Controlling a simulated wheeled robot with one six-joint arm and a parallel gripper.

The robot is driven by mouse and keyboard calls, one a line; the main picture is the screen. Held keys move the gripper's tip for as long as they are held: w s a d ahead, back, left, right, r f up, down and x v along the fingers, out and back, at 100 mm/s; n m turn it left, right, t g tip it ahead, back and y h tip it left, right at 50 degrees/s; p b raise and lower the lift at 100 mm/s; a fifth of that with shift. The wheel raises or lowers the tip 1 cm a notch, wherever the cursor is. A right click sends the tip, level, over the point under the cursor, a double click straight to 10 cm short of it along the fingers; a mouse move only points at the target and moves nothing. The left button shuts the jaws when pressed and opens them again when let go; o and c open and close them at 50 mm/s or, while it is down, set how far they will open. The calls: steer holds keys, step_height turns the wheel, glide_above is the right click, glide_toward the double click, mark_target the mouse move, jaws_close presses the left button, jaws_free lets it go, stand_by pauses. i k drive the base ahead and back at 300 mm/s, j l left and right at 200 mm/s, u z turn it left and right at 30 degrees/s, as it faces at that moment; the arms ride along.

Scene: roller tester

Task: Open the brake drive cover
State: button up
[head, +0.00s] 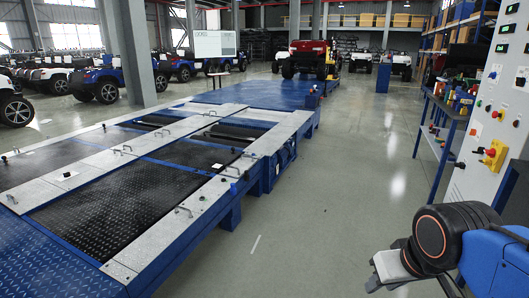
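The roller tester (150,165) fills the left half of the head view, with a blue frame, black tread plates and light metal strips. Several small handles stand on its strips, such as a handle (183,211) on the near right strip. No label shows which part is the brake drive cover, so I cannot tell it apart. The visible strips and plates lie flat. My gripper (388,268) shows only in part at the lower right, as a grey end beyond my black and blue arm. It is apart from the tester, over the floor. Its fingers are not clear.
A control cabinet (497,125) with buttons and a yellow-red switch stands at the right. A blue workbench (443,125) with tools is beside it. The floor (330,190) between tester and bench is clear. A red vehicle (307,58) stands at the far end.

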mark_target(269, 143)
steer(key=i+z, duration=0.25)
steer(key=i, duration=1.55)
steer(key=i+u, duration=0.35)
steer(key=i, duration=1.25)
steer(key=i+j+u, duration=0.1)
steer(key=i+j, duration=0.15)
steer(key=i, duration=0.2)
